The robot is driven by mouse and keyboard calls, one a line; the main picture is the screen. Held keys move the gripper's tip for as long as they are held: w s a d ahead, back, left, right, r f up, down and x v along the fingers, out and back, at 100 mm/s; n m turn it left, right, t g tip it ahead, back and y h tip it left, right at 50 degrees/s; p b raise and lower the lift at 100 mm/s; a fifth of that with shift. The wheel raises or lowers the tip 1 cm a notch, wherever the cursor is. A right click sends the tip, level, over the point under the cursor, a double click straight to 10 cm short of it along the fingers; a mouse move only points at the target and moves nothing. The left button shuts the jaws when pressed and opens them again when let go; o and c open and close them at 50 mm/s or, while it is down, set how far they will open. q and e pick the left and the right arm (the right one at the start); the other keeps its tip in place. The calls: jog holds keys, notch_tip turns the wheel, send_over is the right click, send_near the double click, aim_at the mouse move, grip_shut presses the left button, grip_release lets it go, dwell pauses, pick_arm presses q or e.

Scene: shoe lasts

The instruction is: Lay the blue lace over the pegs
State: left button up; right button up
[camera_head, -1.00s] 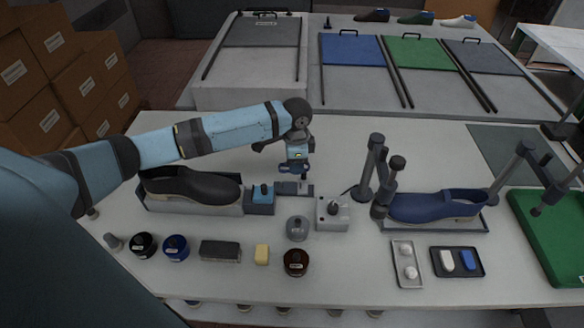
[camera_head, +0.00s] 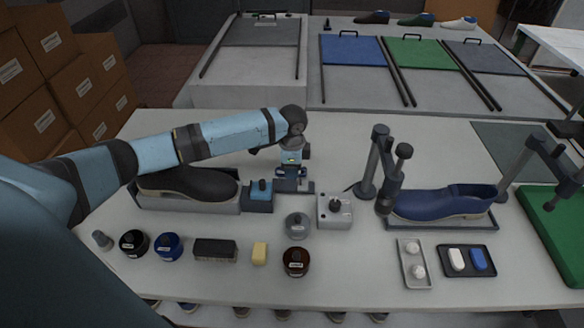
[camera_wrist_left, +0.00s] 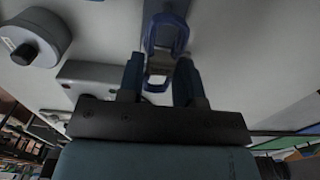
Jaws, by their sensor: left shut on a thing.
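A paler grey part shows inside the loop. The pegs cannot be clearly made out; the gripper covers much of the grey block. Whether the lace touches the block cannot be told. My right gripper is not in view.
A black shoe (camera_head: 188,183) stands left, under my left arm. A grey box with a knob (camera_head: 334,211) and a round grey pot (camera_head: 298,226) stand close by. A blue shoe (camera_head: 442,202) sits on a stand at right. Jars and a brush (camera_head: 215,250) line the front.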

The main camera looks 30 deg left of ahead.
aim_at(292, 185)
pick_arm(q)
jog(key=shift+f+b, duration=0.5)
jog(key=shift+f, duration=0.3)
jog(key=shift+f+p, duration=0.15)
jog(key=shift+p, duration=0.15)
jog(key=shift+f, duration=1.1)
jog(key=o, duration=1)
jog(key=shift+c, duration=0.2)
